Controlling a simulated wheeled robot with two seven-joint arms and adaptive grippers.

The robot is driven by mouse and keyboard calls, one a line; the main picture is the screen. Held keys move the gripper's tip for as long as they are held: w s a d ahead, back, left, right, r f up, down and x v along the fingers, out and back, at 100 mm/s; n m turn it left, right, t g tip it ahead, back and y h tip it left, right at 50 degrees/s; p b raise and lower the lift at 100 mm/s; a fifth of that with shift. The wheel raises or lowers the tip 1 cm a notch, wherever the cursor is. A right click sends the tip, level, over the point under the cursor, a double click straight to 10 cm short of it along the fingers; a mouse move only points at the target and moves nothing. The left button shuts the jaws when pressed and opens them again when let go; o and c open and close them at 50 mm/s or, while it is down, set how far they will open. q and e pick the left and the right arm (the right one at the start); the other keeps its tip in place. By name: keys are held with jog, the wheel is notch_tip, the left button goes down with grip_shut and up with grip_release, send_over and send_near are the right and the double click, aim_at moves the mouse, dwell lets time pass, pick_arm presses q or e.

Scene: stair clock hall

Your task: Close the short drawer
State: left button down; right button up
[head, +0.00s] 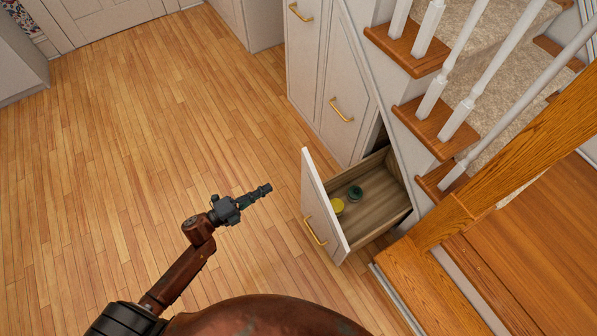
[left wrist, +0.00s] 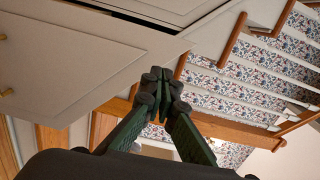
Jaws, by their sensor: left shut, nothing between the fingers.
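The short drawer stands pulled open from the cabinet under the stairs in the head view, with a slanted white front (head: 322,205) and a wooden box (head: 379,194). A brass handle (head: 315,232) is on its front. My right gripper is not in view.
Taller white cabinet fronts with brass handles (head: 342,110) stand behind the drawer and look shut. The staircase with white balusters (head: 432,98) and a wooden post (head: 438,221) bounds the drawer's right side. The wooden floor (head: 130,150) to the left is clear.

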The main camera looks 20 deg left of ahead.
pick_arm(q)
jog(key=b, duration=0.4)
send_near(308, 168)
jog(key=shift+m+h, duration=0.3)
jog(key=shift+m, duration=0.1)
jog(key=x, duration=0.5)
jog(key=shift+w+f, duration=0.35)
jog(key=shift+w+d, duration=0.35)
jog(key=shift+w, duration=0.1)
jog(key=shift+w+r, duration=0.1)
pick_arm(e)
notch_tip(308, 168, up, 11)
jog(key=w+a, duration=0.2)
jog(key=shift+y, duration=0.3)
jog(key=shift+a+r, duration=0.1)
